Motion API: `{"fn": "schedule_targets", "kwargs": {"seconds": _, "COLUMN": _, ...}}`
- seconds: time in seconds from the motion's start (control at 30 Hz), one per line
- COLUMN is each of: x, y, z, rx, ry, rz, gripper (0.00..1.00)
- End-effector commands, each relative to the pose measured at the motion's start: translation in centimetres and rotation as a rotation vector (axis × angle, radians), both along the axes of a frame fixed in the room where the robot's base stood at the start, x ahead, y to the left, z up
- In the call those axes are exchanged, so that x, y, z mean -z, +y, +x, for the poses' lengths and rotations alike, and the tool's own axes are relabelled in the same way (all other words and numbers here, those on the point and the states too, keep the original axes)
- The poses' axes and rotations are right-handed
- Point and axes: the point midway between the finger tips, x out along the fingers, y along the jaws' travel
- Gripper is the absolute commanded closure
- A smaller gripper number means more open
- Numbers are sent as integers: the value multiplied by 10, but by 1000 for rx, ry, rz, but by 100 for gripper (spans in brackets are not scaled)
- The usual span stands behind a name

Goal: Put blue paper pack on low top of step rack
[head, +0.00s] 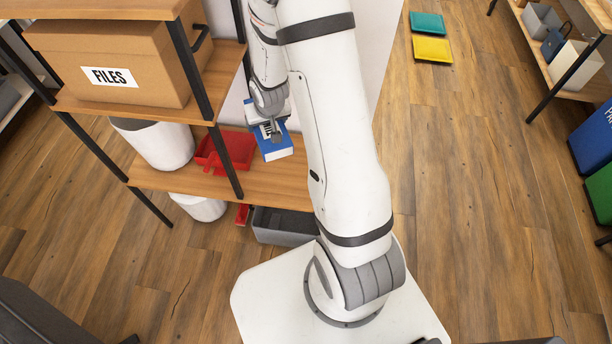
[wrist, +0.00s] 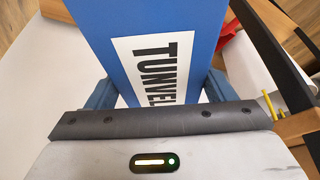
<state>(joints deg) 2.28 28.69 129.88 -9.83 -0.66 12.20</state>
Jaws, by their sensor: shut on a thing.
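The blue paper pack (head: 279,152) has a white label and white end. It is held in my gripper (head: 268,130), over or at the low top (head: 274,188) of the step rack; I cannot tell whether it touches the wood. The gripper is shut on the pack. My arm hides the right end of the low top.
A red tray (head: 238,149) lies on the low level just left of the pack, with a white bin (head: 160,146) further left. A cardboard FILES box (head: 150,60) stands on the higher level. A black post (head: 207,110) rises nearby. A grey box (head: 283,228) sits below the low top.

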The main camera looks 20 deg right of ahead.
Motion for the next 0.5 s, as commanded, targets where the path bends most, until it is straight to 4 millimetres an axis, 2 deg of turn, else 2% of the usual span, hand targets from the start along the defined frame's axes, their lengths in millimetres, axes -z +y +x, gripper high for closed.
{"fn": "schedule_targets", "kwargs": {"seconds": 0.03, "x": 26, "y": -5, "z": 4, "rx": 15, "ry": -5, "rz": -1, "gripper": 60}}
{"fn": "schedule_targets", "kwargs": {"seconds": 0.5, "x": 119, "y": -48, "z": 27, "rx": 180, "ry": 3, "rz": 14, "gripper": 60}}
